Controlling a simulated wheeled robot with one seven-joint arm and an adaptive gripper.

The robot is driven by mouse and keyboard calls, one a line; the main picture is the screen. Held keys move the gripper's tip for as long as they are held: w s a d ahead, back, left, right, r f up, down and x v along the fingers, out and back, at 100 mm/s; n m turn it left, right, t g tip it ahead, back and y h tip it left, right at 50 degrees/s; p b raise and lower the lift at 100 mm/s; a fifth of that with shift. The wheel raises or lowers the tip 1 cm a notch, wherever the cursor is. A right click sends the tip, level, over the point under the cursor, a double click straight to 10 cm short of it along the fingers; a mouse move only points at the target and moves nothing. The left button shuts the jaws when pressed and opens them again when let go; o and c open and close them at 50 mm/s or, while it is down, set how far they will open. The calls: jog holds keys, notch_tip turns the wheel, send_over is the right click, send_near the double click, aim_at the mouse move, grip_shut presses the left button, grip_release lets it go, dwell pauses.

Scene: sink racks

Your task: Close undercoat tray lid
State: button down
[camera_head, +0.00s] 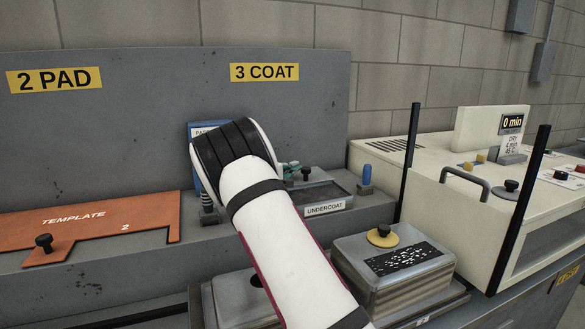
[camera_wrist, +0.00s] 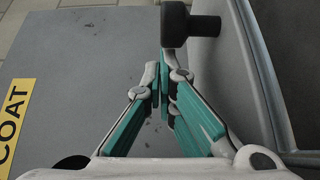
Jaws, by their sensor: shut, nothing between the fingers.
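The undercoat tray (camera_head: 342,189) is at the base of the grey panel, with a white "UNDERCOAT" label (camera_head: 325,208) on its front. I cannot tell how far the lid is closed; my arm hides the tray's left part. My gripper (camera_wrist: 165,65) is shut and empty, its teal fingers close to the knob. Its teal tips show just left of the knob in the head view (camera_head: 290,167). Contact is unclear.
A blue-topped peg (camera_head: 366,175) stands right of the tray. An orange template (camera_head: 85,225) lies at left.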

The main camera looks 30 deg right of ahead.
jog(key=s+a+p, duration=0.1)
jog(key=s+p, duration=0.1)
jog(key=s, duration=0.1)
jog(key=s+p, duration=0.3)
jog(key=s, duration=0.1)
jog(key=s+a+p, duration=0.1)
jog(key=s+p, duration=0.1)
jog(key=s, duration=0.2)
jog(key=shift+s+a+r+p, duration=0.2)
jog(key=shift+a+p, duration=0.1)
jog(key=shift+p, duration=0.05)
jog(key=shift+s+a+f+p, duration=0.15)
jog(key=shift+s+p, duration=0.2)
jog(key=shift+s, duration=0.3)
jog(key=shift+f, duration=0.1)
jog(key=shift+a, duration=0.1)
